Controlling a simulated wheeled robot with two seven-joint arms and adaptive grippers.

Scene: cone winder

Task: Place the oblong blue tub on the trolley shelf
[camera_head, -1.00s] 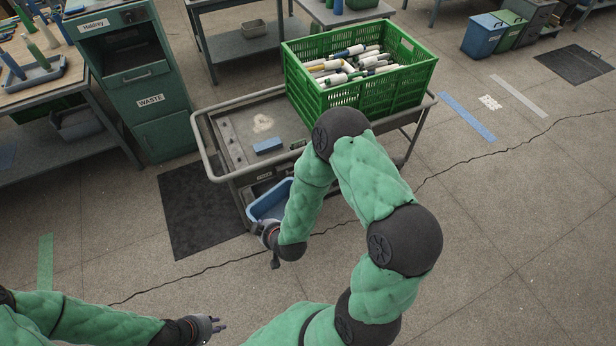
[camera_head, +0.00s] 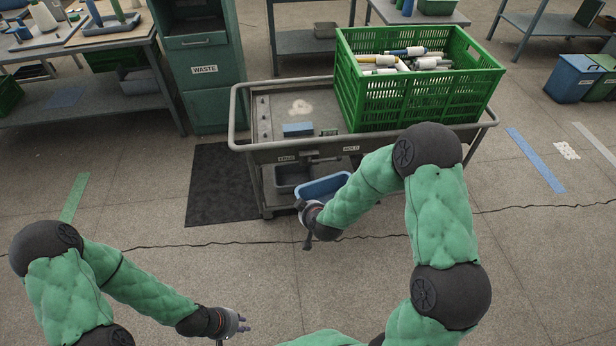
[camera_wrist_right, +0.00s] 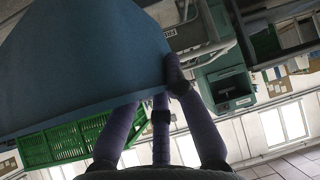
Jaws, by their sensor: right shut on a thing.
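The oblong blue tub (camera_head: 325,187) is at the trolley's near side, below the top deck, beside a grey bin (camera_head: 291,178). My right gripper (camera_head: 308,208) is shut on the tub's near side. My right forearm hides the tub's right end. In the right wrist view the tub (camera_wrist_right: 85,60) fills the upper left, with the gripper fingers (camera_wrist_right: 160,110) against it. I cannot tell whether the tub rests on the trolley's (camera_head: 240,135) lower shelf. My left gripper (camera_head: 242,325) is open and empty, low over the floor at the bottom.
A green crate (camera_head: 420,95) of yarn cones stands on the trolley's top deck, with a small blue block (camera_head: 298,129) left of it. A waste cabinet (camera_head: 205,95) stands behind on the left. A dark mat (camera_head: 228,185) lies left of the trolley. Floor in front is clear.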

